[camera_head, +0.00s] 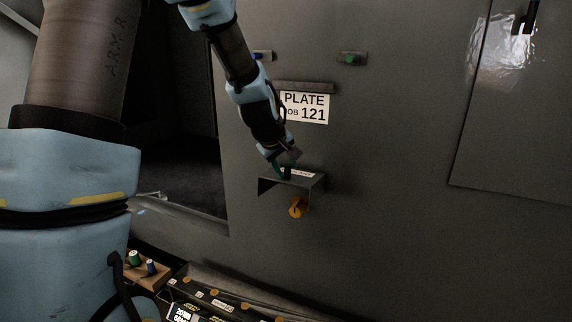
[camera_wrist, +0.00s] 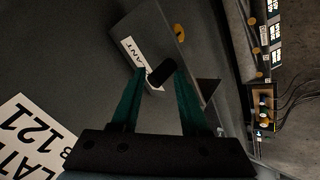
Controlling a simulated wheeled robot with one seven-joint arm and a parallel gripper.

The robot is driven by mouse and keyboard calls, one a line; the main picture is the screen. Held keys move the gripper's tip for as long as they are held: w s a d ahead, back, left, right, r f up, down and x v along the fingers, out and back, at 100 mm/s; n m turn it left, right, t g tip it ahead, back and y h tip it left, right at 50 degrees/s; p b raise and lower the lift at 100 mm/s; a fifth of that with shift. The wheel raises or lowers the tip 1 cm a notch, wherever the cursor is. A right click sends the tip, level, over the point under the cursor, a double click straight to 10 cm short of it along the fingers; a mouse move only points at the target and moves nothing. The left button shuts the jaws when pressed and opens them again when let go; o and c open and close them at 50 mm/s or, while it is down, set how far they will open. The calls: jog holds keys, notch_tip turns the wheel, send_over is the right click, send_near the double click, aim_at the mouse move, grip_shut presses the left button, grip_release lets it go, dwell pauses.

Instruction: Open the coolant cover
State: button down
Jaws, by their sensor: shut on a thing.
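The coolant cover (camera_head: 309,184) is a grey hood that juts out from the grey wall panel, with a white label on its top. In the wrist view the cover (camera_wrist: 147,22) shows its label, of which "ANT" is legible. A small black handle (camera_wrist: 160,75) stands beside the label.
A plate sign reading "121" (camera_head: 306,108) is on the wall above, beneath a ledge (camera_head: 305,87). Blue (camera_head: 262,56) and green (camera_head: 352,58) fittings are higher up. A dark opening lies left. A wooden block (camera_head: 146,270) with knobs stands lower left.

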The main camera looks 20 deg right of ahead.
jog(key=shift+w+d+f, duration=0.1)
jog(key=shift+w+d, duration=0.1)
jog(key=shift+d, duration=0.45)
jog(key=c, duration=0.9)
grip_release()
jog(key=shift+o, duration=0.8)
jog(key=shift+d, duration=0.1)
jog(key=shift+w+f, duration=0.1)
jog(key=shift+w, duration=0.05)
jog(key=shift+w+a, duration=0.2)
jog(key=shift+w, duration=0.05)
jog(key=shift+w+d+f, duration=0.2)
jog(key=shift+w+f, duration=0.05)
jog(key=shift+w, duration=0.1)
jog(key=shift+s+r, duration=0.1)
jog(key=shift+s, duration=0.3)
